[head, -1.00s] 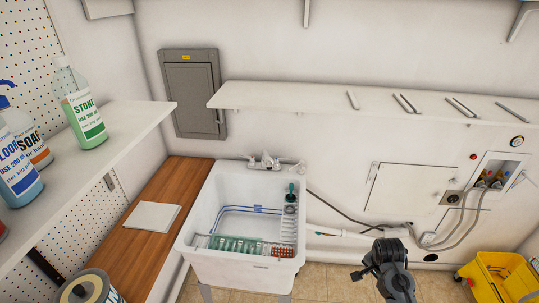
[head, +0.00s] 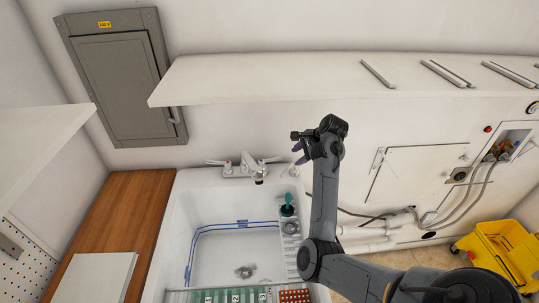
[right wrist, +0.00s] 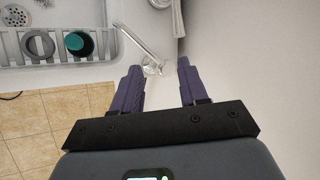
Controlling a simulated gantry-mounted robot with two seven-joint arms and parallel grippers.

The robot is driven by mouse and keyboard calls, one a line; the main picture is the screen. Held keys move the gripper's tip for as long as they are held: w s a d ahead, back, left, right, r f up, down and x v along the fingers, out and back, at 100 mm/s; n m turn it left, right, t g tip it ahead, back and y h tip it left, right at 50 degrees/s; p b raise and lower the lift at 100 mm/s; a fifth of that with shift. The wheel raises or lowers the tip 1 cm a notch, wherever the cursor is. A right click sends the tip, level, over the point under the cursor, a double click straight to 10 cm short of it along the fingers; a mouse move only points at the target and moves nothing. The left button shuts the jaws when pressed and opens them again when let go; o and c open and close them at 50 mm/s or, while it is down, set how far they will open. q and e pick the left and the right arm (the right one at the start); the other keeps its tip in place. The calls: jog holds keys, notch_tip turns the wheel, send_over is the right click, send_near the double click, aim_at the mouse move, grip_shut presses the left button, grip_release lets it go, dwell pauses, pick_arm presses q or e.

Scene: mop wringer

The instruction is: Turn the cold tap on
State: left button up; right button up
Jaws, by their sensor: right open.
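The chrome tap (head: 244,170) stands on the back rim of the white sink. In the right wrist view a shiny lever handle (right wrist: 143,47) reaches toward the gap between my open purple fingers (right wrist: 158,66). I cannot tell whether either finger touches it. My left gripper is not in view.
The sink (head: 172,235) holds a dark cup with a teal top (head: 288,205) on its right ledge. A white shelf (head: 300,82) runs along the wall above the tap. A wooden counter (head: 130,225) lies left; a yellow bucket (head: 500,250) stands on the floor at right.

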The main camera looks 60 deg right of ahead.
aim_at(279, 157)
jog(key=shift+t, duration=0.6)
jog(key=w+f, duration=0.3)
jog(key=w, duration=0.2)
jog(key=w+f, duration=0.2)
jog(key=w, duration=0.1)
jog(key=shift+w+d+f, duration=0.15)
jog(key=shift+d+f, duration=0.1)
jog(key=shift+f, duration=0.05)
jog(key=shift+c, duration=0.3)
grip_shut()
